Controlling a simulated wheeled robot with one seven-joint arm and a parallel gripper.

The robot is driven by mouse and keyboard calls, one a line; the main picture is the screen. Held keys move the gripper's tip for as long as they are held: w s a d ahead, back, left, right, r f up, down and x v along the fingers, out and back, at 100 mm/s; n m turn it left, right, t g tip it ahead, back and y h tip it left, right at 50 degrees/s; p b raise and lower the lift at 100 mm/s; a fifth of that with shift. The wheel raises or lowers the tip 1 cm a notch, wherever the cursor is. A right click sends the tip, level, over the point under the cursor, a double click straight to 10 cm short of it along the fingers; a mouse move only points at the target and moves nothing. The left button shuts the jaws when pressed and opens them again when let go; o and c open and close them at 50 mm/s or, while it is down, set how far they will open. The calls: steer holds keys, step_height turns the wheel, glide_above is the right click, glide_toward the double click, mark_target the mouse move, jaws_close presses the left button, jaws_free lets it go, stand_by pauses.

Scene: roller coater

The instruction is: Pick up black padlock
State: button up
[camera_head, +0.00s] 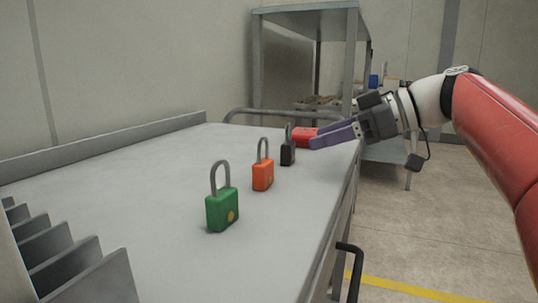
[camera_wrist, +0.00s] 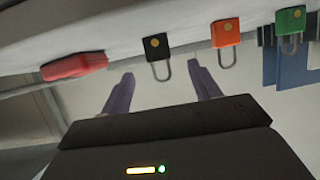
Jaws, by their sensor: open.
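The black padlock (camera_head: 288,153) stands upright on the grey metal table, its shackle pointing up. In the wrist view the black padlock (camera_wrist: 155,46) appears upside down, beyond and between my two finger tips. My gripper (camera_head: 318,141) is at the table's right side, its purple fingers pointing left toward the black padlock. In the wrist view my gripper (camera_wrist: 160,82) shows its two fingers spread apart with nothing between them. A gap seems to separate the fingers from the padlock.
An orange padlock (camera_head: 263,175) and a green padlock (camera_head: 222,208) stand nearer on the table (camera_head: 130,180). A red padlock (camera_head: 304,136) lies just behind the black one. Grey slotted dividers (camera_head: 70,255) are at the front left. A metal shelf (camera_head: 350,60) stands behind.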

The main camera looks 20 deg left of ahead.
mark_target(292, 143)
steer(key=x, duration=0.8)
steer(key=shift+w+r, duration=0.15)
steer(key=shift+w, duration=0.05)
steer(key=c, duration=1)
steer(key=shift+c, duration=0.6)
steer(key=shift+r, duration=0.15)
